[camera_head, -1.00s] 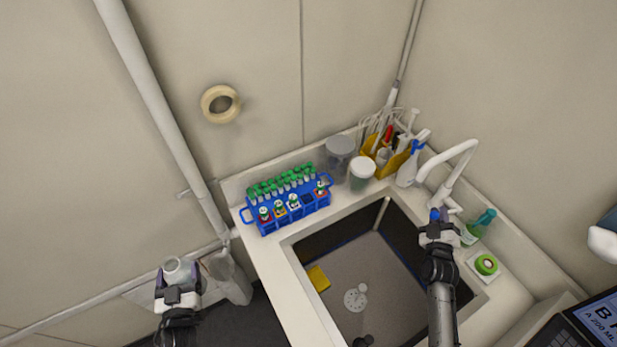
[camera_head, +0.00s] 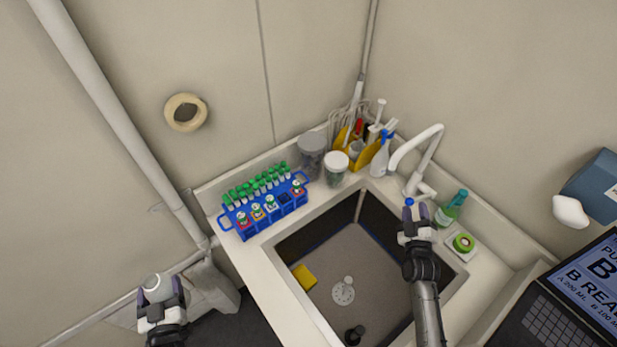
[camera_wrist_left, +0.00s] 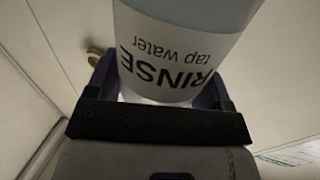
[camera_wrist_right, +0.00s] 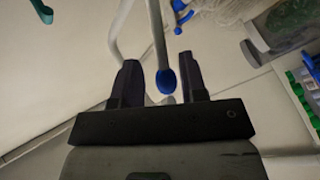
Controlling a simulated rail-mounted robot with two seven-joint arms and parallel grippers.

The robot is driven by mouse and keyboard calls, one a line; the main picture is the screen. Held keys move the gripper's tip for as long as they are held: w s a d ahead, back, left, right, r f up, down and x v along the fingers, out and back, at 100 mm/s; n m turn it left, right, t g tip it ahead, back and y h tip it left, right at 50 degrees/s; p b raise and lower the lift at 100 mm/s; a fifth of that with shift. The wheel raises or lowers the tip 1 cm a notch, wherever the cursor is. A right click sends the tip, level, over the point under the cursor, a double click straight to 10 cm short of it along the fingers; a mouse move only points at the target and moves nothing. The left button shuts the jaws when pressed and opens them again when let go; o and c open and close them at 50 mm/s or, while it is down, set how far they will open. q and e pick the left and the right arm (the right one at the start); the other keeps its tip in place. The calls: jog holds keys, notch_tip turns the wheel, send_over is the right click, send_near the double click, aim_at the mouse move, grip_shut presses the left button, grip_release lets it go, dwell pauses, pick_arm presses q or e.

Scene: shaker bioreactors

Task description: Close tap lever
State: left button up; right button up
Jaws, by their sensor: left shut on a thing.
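The white tap (camera_head: 432,150) stands at the back right of the sink, its spout arching left. Its blue-tipped lever (camera_head: 409,202) points toward my right gripper (camera_head: 415,213). In the right wrist view the blue tip (camera_wrist_right: 166,82) shows between the two spread fingers of that gripper (camera_wrist_right: 163,78), nearer the right one. I cannot tell whether a finger touches it. My left gripper (camera_head: 160,292) is shut on a whitish bottle (camera_head: 156,283), away left of the sink. In the left wrist view the bottle (camera_wrist_left: 180,50) reads "RINSE tap water".
A blue tube rack (camera_head: 270,215) stands on the left counter. Jars (camera_head: 335,167) and a spray bottle (camera_head: 380,160) stand behind the sink (camera_head: 350,275). A screen (camera_head: 600,270) is at lower right.

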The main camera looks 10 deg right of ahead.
pick_arm(q)
jog(key=shift+f, duration=0.15)
pick_arm(e)
jog(key=v, duration=0.8)
jog(key=shift+a, duration=0.15)
